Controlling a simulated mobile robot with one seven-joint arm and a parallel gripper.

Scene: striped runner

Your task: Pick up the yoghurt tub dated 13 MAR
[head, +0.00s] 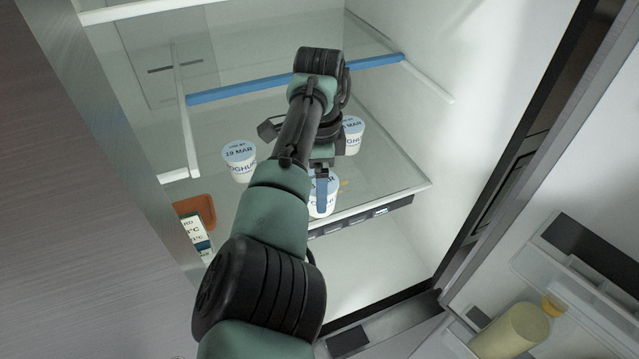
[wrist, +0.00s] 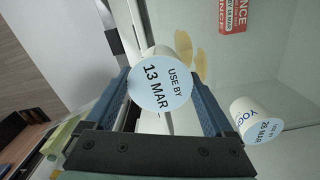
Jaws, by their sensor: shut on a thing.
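The yoghurt tub dated 13 MAR (wrist: 160,84), white with a pale blue lid, is between my gripper's blue fingers (wrist: 158,92) in the wrist view. The lid faces the camera and reads USE BY 13 MAR. My gripper is shut on it. In the head view the held tub (head: 331,204) is at the front of the glass shelf, partly behind a blue finger of my gripper (head: 322,190). I cannot tell whether it touches the shelf.
A tub (head: 239,162) stands left on the glass shelf (head: 390,178); its date looks like 19 MAR. Another tub (head: 353,136) stands behind my wrist. In the wrist view a neighbouring tub (wrist: 257,119) is at right. The open fridge door (head: 560,200) is at right.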

